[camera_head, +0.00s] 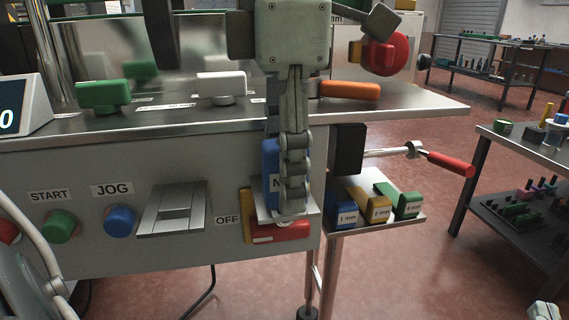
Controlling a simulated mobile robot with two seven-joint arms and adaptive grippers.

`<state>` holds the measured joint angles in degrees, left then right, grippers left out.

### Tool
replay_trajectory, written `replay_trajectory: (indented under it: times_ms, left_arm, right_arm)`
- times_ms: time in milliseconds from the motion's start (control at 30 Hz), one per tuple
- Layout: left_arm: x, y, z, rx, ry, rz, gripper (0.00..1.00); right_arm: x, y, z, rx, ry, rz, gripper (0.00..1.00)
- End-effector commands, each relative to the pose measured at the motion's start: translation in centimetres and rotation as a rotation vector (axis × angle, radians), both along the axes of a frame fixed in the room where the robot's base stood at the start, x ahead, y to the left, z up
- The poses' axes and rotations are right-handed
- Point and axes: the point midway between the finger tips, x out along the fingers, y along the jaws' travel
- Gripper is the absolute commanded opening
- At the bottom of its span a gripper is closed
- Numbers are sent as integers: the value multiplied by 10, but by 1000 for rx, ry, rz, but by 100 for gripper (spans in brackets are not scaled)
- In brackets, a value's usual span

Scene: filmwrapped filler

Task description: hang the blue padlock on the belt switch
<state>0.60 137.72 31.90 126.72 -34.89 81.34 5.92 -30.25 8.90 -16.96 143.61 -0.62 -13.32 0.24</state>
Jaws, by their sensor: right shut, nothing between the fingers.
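The belt switch (281,231), with a red handle on a yellow backing, is on the grey machine front beside the OFF label. A blue body with white lettering, apparently the blue padlock (269,160), is upright just above the switch, at a metal plate. My fingers cover much of it, and I cannot make out its shackle or what holds it. My right gripper (291,208) comes down from the top, in front of the blue body and the plate. Its fingers are shut with nothing between them. My left gripper is not in view.
Green START (60,224) and blue JOG (121,221) buttons sit left of the switch. An orange handle (349,91) lies on the worktop above. A side shelf holds labelled blocks (381,205), and a red-handled lever (447,163) sticks out right.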

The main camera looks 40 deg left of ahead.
Motion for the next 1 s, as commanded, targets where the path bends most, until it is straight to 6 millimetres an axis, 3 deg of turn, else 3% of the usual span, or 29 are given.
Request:
replay_trajectory:
  times_ms: [333, 800, 1000]
  left_arm:
    - [1, 0, 10, 1, -3, 1, 49]
    - [1, 0, 101, 0, -3, 1, 49]
    - [0, 0, 118, 0, -1, 1, 49]
  right_arm:
    - [0, 0, 0, 0, 0, 0, 0]
    - [0, 0, 0, 0, 0, 0, 0]
    - [0, 0, 0, 0, 0, 0, 0]
